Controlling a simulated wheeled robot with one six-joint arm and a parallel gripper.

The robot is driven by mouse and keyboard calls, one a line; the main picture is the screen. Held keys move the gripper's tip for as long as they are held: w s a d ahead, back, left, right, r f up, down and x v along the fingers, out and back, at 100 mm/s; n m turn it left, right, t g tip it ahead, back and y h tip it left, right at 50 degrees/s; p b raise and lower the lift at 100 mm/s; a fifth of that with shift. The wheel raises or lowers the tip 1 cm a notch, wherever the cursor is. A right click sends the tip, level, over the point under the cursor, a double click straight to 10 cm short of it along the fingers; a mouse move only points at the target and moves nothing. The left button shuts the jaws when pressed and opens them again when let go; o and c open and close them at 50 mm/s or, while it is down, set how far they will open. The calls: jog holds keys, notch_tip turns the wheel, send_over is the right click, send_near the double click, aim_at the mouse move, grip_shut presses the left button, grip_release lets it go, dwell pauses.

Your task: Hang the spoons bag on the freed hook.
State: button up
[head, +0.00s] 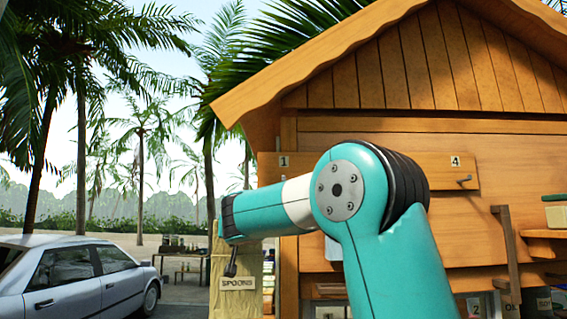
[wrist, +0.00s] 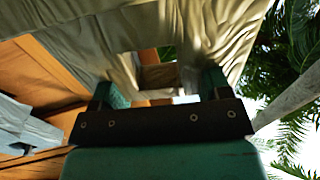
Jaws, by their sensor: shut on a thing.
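The spoons bag (head: 246,303), beige cloth with a "SPOONS" label, hangs at the end of my arm in the head view, left of the hook board. Its cloth (wrist: 110,45) fills the upper part of the wrist view. My gripper (wrist: 160,88) is shut on the bag; the exact grip point is unclear. The wooden hook board (head: 443,171) runs across the hut front, with tags "1" at its left end and "4" near its right end. A small hook (head: 464,181) shows under the "4" and looks bare. My arm hides the middle of the board.
The wooden hut (head: 400,70) stands close behind my arm. A vertical wooden bar (head: 508,250) and a side shelf (head: 548,234) with a green-lidded box (head: 555,212) are at right. A silver car (head: 80,275) and a table with bottles (head: 185,262) stand at left.

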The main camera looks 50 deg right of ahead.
aim_at(284, 177)
jog(key=s+d+r+m+g+h+p, duration=0.2)
jog(key=s+d+r+g+h+p, duration=0.15)
jog(key=s+r, duration=1)
jog(key=shift+m+t+y, duration=0.25)
jog(key=shift+m+t, duration=0.05)
jog(key=shift+t, duration=0.05)
jog(key=shift+w+a+r+p+x, duration=0.15)
jog(key=shift+p+x, duration=0.45)
jog(key=shift+x, duration=1)
jog(key=shift+w+a+r+p+x, duration=0.15)
jog(key=shift+p+x, duration=0.45)
jog(key=shift+x, duration=1)
jog(key=shift+w+r+p+x, duration=0.1)
jog(key=shift+r+p+x, duration=0.35)
jog(key=shift+x, duration=1.15)
jog(key=shift+w+d+f+b, duration=0.2)
jog(key=shift+d+f+b, duration=0.05)
jog(key=shift+f, duration=0.2)
jog(key=shift+w+d+f+b, duration=0.2)
jog(key=shift+d+f, duration=0.1)
jog(key=shift+f, duration=0.15)
jog(key=o, duration=1.8)
jog(key=shift+c, duration=0.2)
